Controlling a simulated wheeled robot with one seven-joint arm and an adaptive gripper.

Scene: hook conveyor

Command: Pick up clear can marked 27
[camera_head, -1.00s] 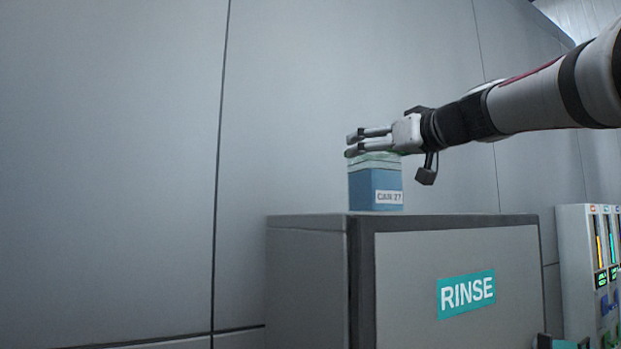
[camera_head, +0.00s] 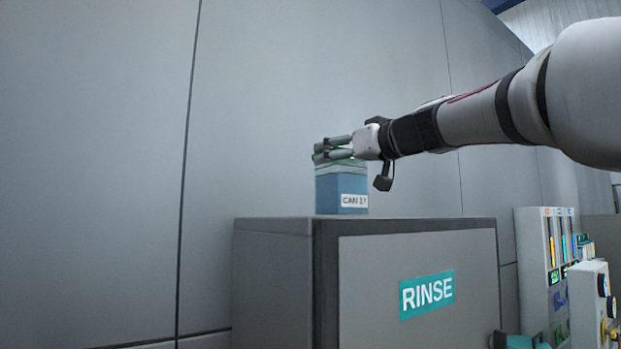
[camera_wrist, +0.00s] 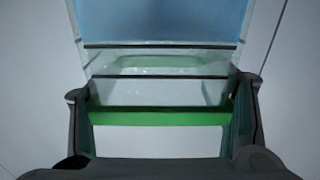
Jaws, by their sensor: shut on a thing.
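The clear can (camera_head: 341,190) holds blue contents and carries a white label reading CAN 27. It is upright at the top of the grey RINSE cabinet, and I cannot tell whether its base touches the cabinet top. My gripper (camera_head: 322,149) reaches in from the right and is shut on the can's upper end, near its green rim. In the wrist view, the fingers stand on either side of the green rim (camera_wrist: 160,116), with the clear wall and blue contents beyond it.
The grey cabinet (camera_head: 272,222) with a teal RINSE sign (camera_head: 427,294) stands below the can. A grey panelled wall (camera_head: 90,150) is behind. A white panel with coloured gauges (camera_head: 545,270) and another white unit (camera_head: 590,300) with dials stand at the right.

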